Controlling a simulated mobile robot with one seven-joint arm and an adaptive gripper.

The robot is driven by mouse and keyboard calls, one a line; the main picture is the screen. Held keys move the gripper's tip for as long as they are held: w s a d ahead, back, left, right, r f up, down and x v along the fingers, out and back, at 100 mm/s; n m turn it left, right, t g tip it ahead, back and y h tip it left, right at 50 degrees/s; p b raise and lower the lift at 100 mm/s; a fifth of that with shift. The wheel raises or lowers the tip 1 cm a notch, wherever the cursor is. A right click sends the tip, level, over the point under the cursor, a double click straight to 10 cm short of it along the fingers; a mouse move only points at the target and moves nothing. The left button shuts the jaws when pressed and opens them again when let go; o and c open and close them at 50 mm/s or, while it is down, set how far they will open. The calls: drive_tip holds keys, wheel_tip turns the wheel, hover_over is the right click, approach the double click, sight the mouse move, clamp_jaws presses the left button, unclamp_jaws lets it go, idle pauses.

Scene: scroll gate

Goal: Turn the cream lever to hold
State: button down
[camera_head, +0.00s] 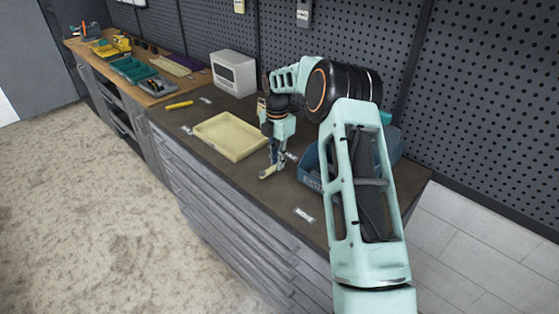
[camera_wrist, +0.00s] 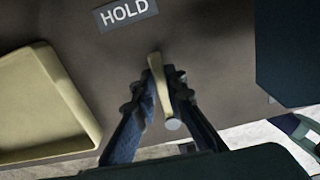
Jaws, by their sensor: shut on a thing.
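The cream lever (camera_wrist: 156,72) lies between the two fingers of my gripper (camera_wrist: 157,88) in the wrist view. The fingers are shut on it. Its narrow end points up toward the grey HOLD label (camera_wrist: 124,12), with a gap between them. Its other end shows a pale round cap (camera_wrist: 172,124). In the head view my gripper (camera_head: 272,160) reaches down to the dark bench top, and the lever (camera_head: 267,172) shows at its fingertips near the bench's front edge. The fingers partly cover the lever, and its pivot is not clear.
A cream tray (camera_head: 230,137) lies left of my gripper. A blue bin (camera_head: 311,170) stands close on the right, partly behind my arm. A white box (camera_head: 233,73) and a yellow tool (camera_head: 179,105) are farther back. Another small label (camera_head: 304,215) lies on the bench.

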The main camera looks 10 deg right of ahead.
drive_tip(key=shift+w+a+n, duration=0.1)
drive_tip(key=shift+w+n, duration=0.1)
drive_tip(key=shift+n, duration=0.1)
drive_tip(key=c, duration=2)
unclamp_jaws()
drive_tip(key=shift+o, duration=0.2)
wheel_tip(320, 180, up, 12)
